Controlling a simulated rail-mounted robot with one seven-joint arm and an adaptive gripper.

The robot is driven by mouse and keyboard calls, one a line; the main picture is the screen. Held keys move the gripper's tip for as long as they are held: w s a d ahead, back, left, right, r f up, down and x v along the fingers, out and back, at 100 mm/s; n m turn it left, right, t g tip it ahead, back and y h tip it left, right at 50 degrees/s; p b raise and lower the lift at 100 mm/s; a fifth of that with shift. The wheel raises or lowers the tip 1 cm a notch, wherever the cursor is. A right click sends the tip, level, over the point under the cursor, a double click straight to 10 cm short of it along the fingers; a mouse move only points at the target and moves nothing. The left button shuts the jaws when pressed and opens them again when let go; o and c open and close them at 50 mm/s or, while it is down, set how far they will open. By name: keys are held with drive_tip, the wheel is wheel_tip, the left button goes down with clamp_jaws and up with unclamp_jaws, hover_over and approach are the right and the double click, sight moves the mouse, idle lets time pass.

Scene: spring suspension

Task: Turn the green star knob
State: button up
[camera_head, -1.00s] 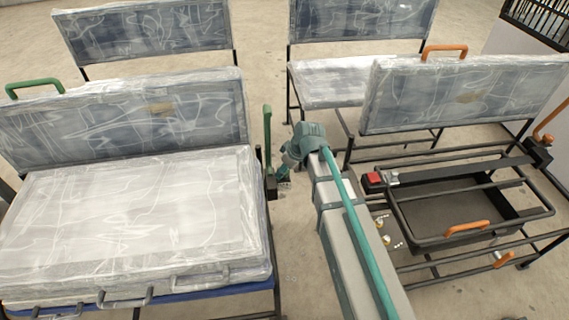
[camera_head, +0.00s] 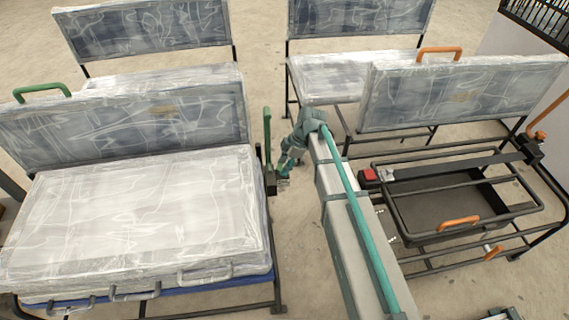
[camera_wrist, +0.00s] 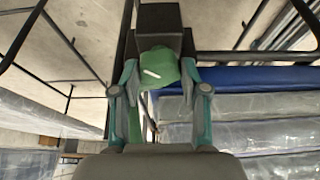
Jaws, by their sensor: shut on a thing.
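The green star knob (camera_wrist: 158,68) sits on a dark box-shaped mount in the wrist view. My gripper (camera_wrist: 160,85) has its teal fingers on either side of the knob and is shut on it. In the head view my gripper (camera_head: 284,174) is at the right side of the left wrapped seat, by the black bracket (camera_head: 270,182) below a green upright lever (camera_head: 267,138). The knob itself cannot be made out in the head view.
The plastic-wrapped left seat (camera_head: 140,215) with a blue base stands left of my gripper. A black metal frame with a dark tray (camera_head: 440,200) and orange handles stands to the right. Bare floor (camera_head: 290,235) lies between them.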

drive_tip(key=shift+n, duration=0.4)
drive_tip(key=o, duration=1.1)
drive_tip(key=shift+o, duration=0.2)
drive_tip(key=v, duration=1.2)
drive_tip(key=shift+w+a, duration=0.1)
drive_tip(key=shift+a, duration=0.05)
